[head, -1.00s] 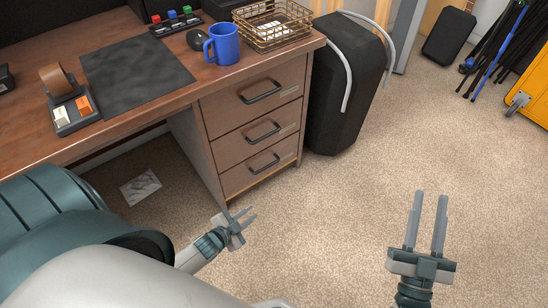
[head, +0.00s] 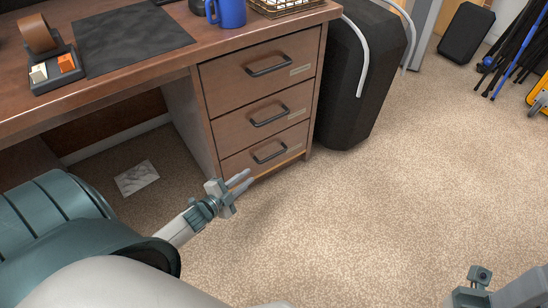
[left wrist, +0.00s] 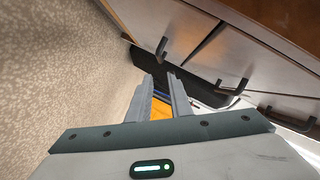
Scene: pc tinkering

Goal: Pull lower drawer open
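The lower drawer (head: 240,162) is the bottom one of three in the wooden desk's pedestal and is closed. Its dark bar handle (head: 270,152) is clear in the head view. My left gripper (head: 248,180) is just in front of and below this drawer, low over the carpet. Its fingers are apart and empty, and do not touch the handle. In the left wrist view the open fingers (left wrist: 163,80) show, with several dark handles beyond them and to the right.
The upper drawer (head: 225,85) and middle drawer (head: 235,126) are closed. A black case (head: 345,120) stands on the floor right of the desk. A blue mug (head: 228,12) stands on the desktop. Carpet in front of the drawers is free.

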